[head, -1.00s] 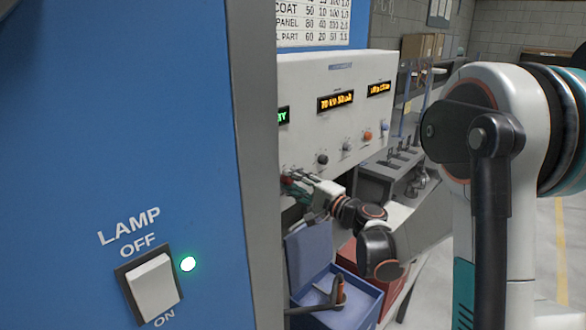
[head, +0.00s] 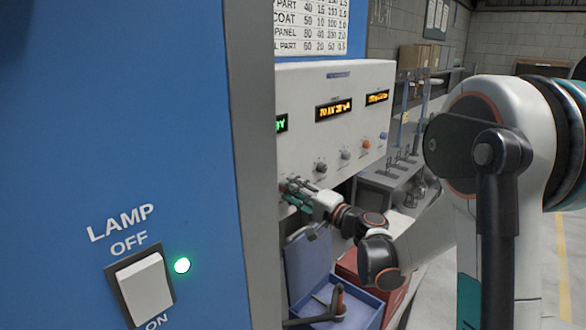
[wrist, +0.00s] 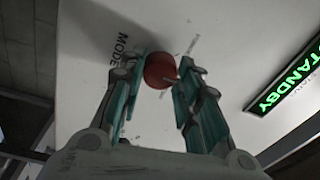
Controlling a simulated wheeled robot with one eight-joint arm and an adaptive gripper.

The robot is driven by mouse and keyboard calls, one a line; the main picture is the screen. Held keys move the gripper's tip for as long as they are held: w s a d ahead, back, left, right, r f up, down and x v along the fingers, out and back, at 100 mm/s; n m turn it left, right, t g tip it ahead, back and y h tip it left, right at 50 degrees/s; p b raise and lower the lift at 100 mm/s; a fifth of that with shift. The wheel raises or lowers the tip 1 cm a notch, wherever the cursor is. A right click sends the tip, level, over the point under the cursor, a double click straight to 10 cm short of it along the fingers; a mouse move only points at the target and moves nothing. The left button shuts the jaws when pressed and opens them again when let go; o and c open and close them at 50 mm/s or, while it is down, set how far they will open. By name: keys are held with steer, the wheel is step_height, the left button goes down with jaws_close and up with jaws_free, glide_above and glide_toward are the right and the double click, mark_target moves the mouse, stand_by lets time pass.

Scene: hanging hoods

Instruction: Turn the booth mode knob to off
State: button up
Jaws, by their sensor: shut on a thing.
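The red mode knob (wrist: 160,70) is on the white control panel (wrist: 95,35), beside the lettering "MODE", in the wrist view. My gripper (wrist: 161,82) has its two teal-padded fingers on either side of the knob, shut on it. The pointer's exact setting is hard to make out. A green display (wrist: 285,82) reads "STANDBY" to the right. In the head view my gripper (head: 290,190) is at the panel's lower left, next to the blue booth wall, and the red knob is hidden there.
A lamp switch (head: 144,288) with a lit green light is on the near blue wall. A blue bin (head: 365,312) stands below my arm.

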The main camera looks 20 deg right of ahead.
steer(key=o, duration=1.1)
steer(key=shift+s, duration=0.15)
steer(key=v, duration=1.2)
steer(key=shift+s+d+r, duration=0.1)
steer(key=shift+s+r, duration=0.05)
steer(key=shift+d, duration=0.1)
